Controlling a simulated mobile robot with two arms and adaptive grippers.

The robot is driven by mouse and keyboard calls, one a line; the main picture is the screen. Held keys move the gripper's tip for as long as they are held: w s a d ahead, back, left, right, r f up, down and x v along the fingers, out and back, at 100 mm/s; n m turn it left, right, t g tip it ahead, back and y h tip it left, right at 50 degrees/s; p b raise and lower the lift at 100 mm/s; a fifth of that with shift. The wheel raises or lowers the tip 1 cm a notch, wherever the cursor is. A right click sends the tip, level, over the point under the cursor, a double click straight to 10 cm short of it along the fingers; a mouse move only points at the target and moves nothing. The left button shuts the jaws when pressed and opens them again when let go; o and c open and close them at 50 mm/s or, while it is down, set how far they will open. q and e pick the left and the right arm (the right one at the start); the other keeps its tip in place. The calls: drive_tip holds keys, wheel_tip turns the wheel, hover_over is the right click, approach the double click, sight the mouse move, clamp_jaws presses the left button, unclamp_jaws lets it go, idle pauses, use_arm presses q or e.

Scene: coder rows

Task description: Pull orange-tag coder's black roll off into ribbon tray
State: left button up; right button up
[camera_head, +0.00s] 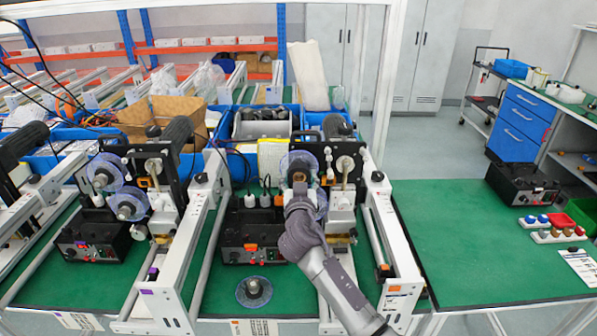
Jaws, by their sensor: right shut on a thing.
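The coder with the orange tag (251,248) on its black control box stands in the middle, with clear round discs (291,160) on its face. My right arm comes up from the bottom right. My right gripper (299,184) is at the upper disc and shut on a roll there, which the gripper largely hides; its colour is hard to tell. A grey tray (262,132) holding several dark rolls sits behind this coder; I cannot tell for sure that it is the ribbon tray. My left gripper is out of view.
A clear disc with a dark hub (254,292) lies on the green mat in front. A purple-tag coder (128,205) stands to the left. White rails (393,255) flank the orange-tag coder. The green table (455,245) at right is mostly clear.

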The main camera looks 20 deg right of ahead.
drive_tip(key=shift+v, duration=1.9)
